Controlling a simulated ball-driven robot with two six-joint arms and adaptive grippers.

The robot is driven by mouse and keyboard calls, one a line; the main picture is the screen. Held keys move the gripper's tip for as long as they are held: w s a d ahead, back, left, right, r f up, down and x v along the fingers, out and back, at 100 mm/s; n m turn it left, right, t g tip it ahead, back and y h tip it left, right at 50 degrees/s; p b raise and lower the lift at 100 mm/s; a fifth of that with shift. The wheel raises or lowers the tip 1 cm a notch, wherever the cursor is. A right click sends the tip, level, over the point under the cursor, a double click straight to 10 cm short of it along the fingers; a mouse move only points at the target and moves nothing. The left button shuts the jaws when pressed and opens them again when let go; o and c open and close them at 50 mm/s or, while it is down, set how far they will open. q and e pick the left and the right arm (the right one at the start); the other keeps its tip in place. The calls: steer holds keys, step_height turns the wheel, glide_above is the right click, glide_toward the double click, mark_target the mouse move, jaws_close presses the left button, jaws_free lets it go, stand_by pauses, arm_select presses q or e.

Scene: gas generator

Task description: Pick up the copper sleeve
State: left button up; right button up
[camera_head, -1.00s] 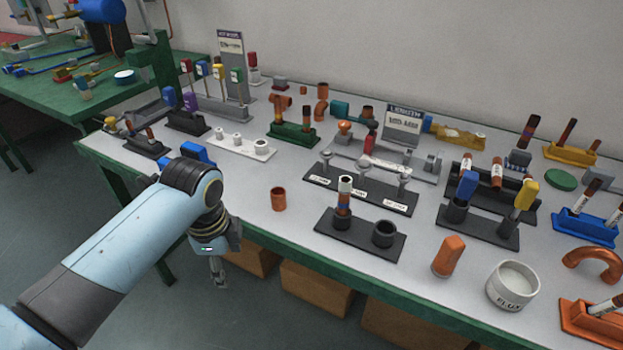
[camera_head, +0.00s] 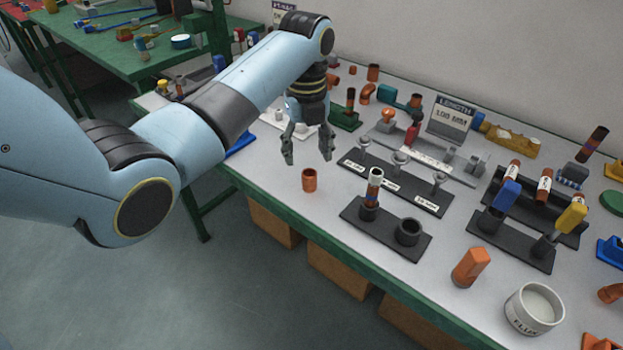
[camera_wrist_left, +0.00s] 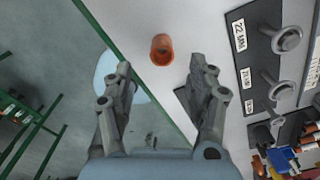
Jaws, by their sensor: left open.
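The copper sleeve (camera_head: 309,180) is a short orange-brown open tube. It stands upright on the white bench top near the front edge, left of a black two-socket stand. My left gripper (camera_head: 307,152) is open and empty, pointing down above and just behind the sleeve, apart from it. In the left wrist view the sleeve (camera_wrist_left: 161,49) shows beyond the fingertips, in line with the gap between the open fingers (camera_wrist_left: 158,70). My right gripper is not in view.
The black stand (camera_head: 385,228) holds a banded tube (camera_head: 374,188). Behind it is a black rack with labels (camera_head: 395,182). The green bench edge (camera_head: 290,226) runs in front; bare bench surrounds the sleeve.

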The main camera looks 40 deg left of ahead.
mark_target(309, 175)
arm_select(q)
step_height(309, 175, down, 2)
steer(key=shift+f, duration=0.1)
steer(key=f, duration=0.4)
steer(key=shift+d+f, duration=0.2)
steer(key=shift+f, duration=0.45)
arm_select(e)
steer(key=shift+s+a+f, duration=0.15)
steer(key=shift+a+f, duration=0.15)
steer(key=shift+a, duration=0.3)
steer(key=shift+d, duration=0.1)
